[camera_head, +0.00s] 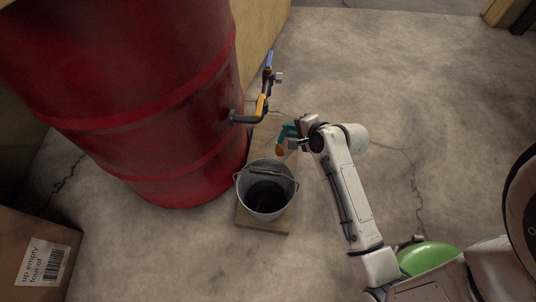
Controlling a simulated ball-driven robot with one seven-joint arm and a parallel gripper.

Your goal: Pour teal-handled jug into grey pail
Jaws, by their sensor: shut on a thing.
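The grey pail (265,203) stands upright on a flat wooden board, its rim open and dark inside. A jug (280,150) with a teal handle and an orange part is above the pail's far right rim. It looks tilted toward the pail, but most of it is small or hidden by my arm. My gripper (294,137) is shut on the jug at its teal handle. I cannot tell whether liquid is leaving the jug.
A large red drum (180,140) stands left of the pail, with a tap (262,106) jutting from its side. A cardboard box (35,255) is at the lower left. The wooden board (268,225) lies under the pail. The concrete floor at right is clear.

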